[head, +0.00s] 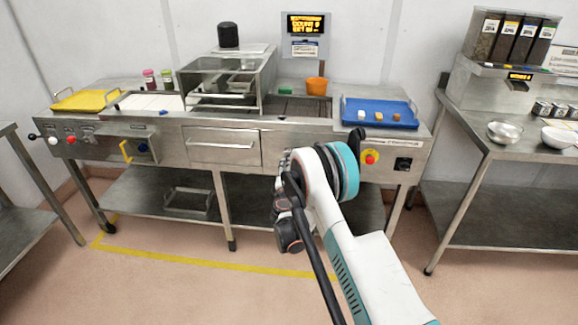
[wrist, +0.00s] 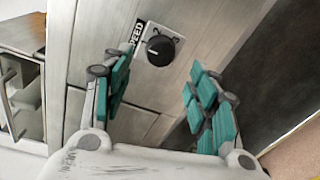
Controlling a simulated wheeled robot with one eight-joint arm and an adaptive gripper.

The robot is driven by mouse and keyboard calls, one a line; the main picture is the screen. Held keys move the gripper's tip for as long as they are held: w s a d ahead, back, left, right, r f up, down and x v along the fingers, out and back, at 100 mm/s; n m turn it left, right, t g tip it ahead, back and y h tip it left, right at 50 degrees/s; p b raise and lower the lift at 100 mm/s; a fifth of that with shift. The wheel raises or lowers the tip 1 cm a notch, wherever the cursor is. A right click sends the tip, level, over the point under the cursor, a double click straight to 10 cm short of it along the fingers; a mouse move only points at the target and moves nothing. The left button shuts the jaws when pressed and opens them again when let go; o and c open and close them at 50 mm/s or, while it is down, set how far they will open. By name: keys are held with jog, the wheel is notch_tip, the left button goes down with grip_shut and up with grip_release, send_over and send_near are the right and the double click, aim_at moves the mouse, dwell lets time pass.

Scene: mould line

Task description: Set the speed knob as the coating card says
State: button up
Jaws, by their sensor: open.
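The speed knob (wrist: 160,50) is a round black dial on a small white plate, with the word SPEED beside it in the wrist view. A pale mark shows on its face, but its exact setting is too small to read. My gripper (wrist: 160,78) is open and empty, with its teal-padded fingers on either side of the knob's line and apart from it. In the head view my arm hides the knob. A white card (head: 305,48) hangs below the lit display (head: 306,24) on the machine. Its print is too small to read, and I cannot tell whether it is the coating card.
The steel machine carries a blue tray (head: 348,122) with small pieces, an orange cup (head: 317,86) and a yellow tray (head: 70,101). A red stop button (head: 370,160) and a black switch (head: 403,164) are on its right front. A side table (head: 478,142) holds bowls and dispensers.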

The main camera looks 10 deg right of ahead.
jog(key=v, duration=0.6)
dwell(0.3)
